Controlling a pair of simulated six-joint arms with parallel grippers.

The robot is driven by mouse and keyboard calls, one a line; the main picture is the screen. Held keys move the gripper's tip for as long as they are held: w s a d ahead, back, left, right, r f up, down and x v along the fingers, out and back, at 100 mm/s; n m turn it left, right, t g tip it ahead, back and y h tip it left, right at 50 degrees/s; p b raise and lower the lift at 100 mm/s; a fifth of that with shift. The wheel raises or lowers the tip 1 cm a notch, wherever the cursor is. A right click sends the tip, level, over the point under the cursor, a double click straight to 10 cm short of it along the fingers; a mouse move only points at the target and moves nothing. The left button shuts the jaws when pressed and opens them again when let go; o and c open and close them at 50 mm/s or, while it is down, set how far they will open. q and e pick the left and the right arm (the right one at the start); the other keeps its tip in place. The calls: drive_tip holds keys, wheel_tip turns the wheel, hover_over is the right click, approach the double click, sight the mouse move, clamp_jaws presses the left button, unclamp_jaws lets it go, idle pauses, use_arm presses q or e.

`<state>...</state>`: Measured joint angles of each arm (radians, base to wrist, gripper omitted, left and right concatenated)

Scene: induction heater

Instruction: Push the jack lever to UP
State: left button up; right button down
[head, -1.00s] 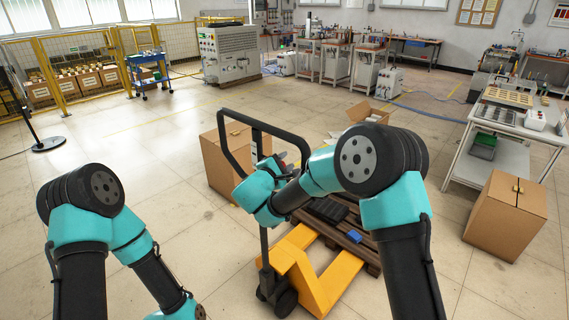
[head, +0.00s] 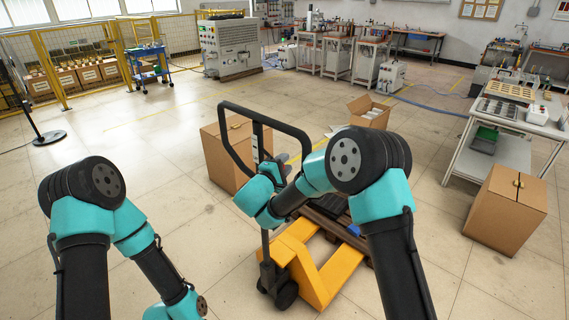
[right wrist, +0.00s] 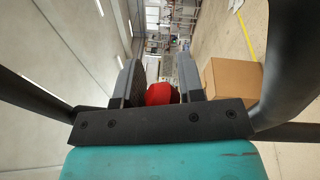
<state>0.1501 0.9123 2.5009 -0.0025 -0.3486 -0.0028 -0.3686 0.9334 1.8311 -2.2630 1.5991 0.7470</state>
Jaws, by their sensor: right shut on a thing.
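The yellow pallet jack (head: 318,278) stands on the floor in front of me, its black looped handle (head: 228,143) upright. My right gripper (head: 281,160) is at the handle, inside the upper loop area. In the right wrist view, my right gripper (right wrist: 160,78) has its two grey fingers on either side of the red jack lever (right wrist: 160,94) and is shut on it. Black handle bars pass left and right of the gripper there. In the head view the lever is hidden by my wrist and fingers. My left arm reaches down past the bottom edge, and its gripper is out of view.
A tall cardboard box (head: 222,150) stands just behind the handle. A wooden pallet (head: 345,235) with dark items lies on the forks. An open carton (head: 369,112) is behind it, and a closed box (head: 505,213) and workbench (head: 500,152) are on the right.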

drive_tip(key=c, duration=0.8)
unclamp_jaws()
drive_tip(key=v, duration=1.7)
drive_tip(key=shift+s+a, duration=0.1)
drive_tip(key=shift+s, duration=0.1)
